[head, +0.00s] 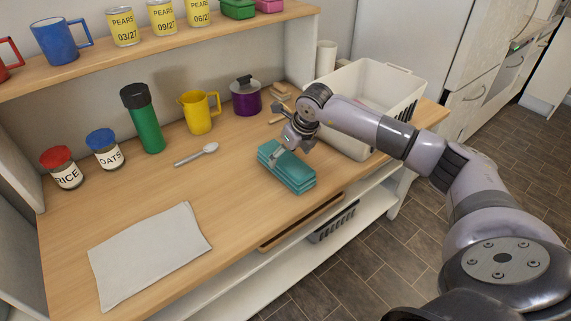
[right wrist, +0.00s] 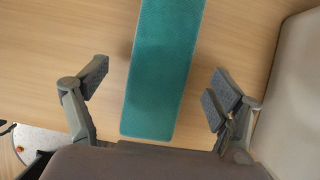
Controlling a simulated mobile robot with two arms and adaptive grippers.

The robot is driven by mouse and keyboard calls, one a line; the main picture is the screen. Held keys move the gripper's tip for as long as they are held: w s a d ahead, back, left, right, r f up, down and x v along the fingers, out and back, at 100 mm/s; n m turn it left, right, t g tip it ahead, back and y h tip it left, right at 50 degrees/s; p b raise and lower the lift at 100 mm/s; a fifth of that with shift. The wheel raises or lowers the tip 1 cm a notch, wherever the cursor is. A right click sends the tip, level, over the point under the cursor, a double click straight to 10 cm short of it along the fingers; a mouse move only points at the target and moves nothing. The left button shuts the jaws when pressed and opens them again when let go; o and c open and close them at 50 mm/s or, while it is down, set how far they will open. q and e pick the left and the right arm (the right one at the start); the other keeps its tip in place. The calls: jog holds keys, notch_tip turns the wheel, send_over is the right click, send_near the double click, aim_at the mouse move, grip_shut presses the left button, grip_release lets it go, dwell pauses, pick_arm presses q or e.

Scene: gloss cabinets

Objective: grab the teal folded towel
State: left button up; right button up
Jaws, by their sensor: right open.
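The teal folded towel (head: 288,169) lies on the wooden counter near its front edge, in front of the white basket. My right gripper (head: 283,150) is over the towel's far end in the head view, partly covering it. In the right wrist view the towel (right wrist: 163,70) runs from the top edge down between the two fingers. My right gripper (right wrist: 155,92) is open there, with one finger on each side of the towel and a visible gap on both sides. I cannot tell its exact height above the counter. My left gripper is in neither view.
A white basket (head: 345,80) stands right behind the towel. A spoon (head: 197,154), purple pot (head: 246,97), yellow pitcher (head: 199,113) and green bottle (head: 145,122) stand or lie further back. A grey cloth (head: 150,252) lies at the front left. Counter between cloth and towel is clear.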

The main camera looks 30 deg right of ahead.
aim_at(286, 158)
jog(key=x, duration=0.4)
jog(key=shift+r, duration=0.1)
jog(key=shift+c, duration=0.5)
jog(key=c, duration=1.3)
jog(key=shift+r, duration=0.1)
